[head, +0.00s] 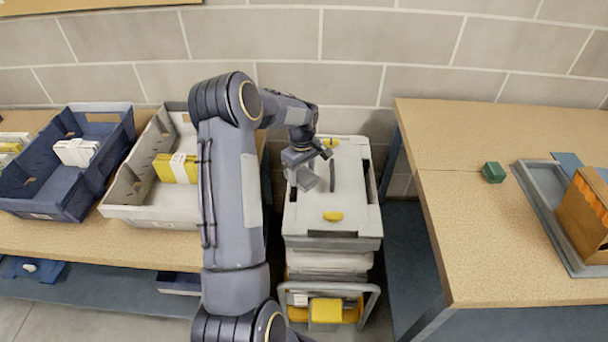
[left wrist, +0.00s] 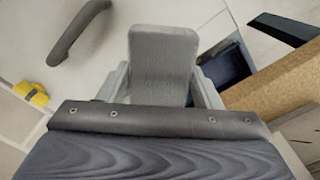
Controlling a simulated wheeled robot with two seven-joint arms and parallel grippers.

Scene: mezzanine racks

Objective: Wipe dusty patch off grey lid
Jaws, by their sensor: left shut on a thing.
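The grey lid (head: 350,200) tops a stack of crates in the middle of the head view. It has a dark handle (head: 332,176) and yellow latches (head: 333,216) at its near and far edges. My left gripper (head: 303,172) is over the lid's left part, beside the handle. It is shut on a grey pad (head: 306,180), which also fills the space between the fingers in the left wrist view (left wrist: 163,65). I cannot tell whether the pad touches the lid. No dusty patch can be made out; my gripper and pad hide part of the lid. My right gripper is not in view.
A blue crate (head: 70,200) and a light grey crate (head: 150,215) stand on the left bench. A brick wall rises behind.

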